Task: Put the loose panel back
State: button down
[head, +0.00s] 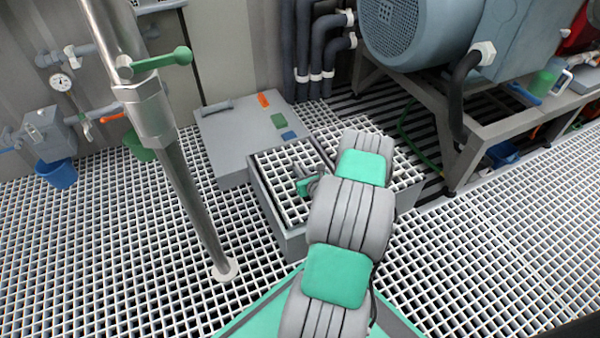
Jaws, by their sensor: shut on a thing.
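The panel is a square of pale grating (280,170) on top of a low grey box-like frame (291,240), in the middle of the head view. A dark gap separates it from the grating on its right. My arm reaches over the frame from the bottom of the view. My gripper (307,186), a small green and dark part, is at the panel's right side and shut on it. My arm hides the fingertips and part of the panel's right side. I cannot tell whether the panel lies flush in the frame.
A grey cabinet (222,131) with small coloured items stands behind the frame. A steel pipe with a green lever (165,60) rises on the left. A machine stand (460,165) is on the right. Open grating floor (90,250) lies at the left.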

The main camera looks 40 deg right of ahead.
jog(key=shift+f, duration=0.15)
jog(key=c, duration=1.5)
grip_release()
jog(key=shift+f, duration=0.1)
jog(key=shift+o, duration=0.2)
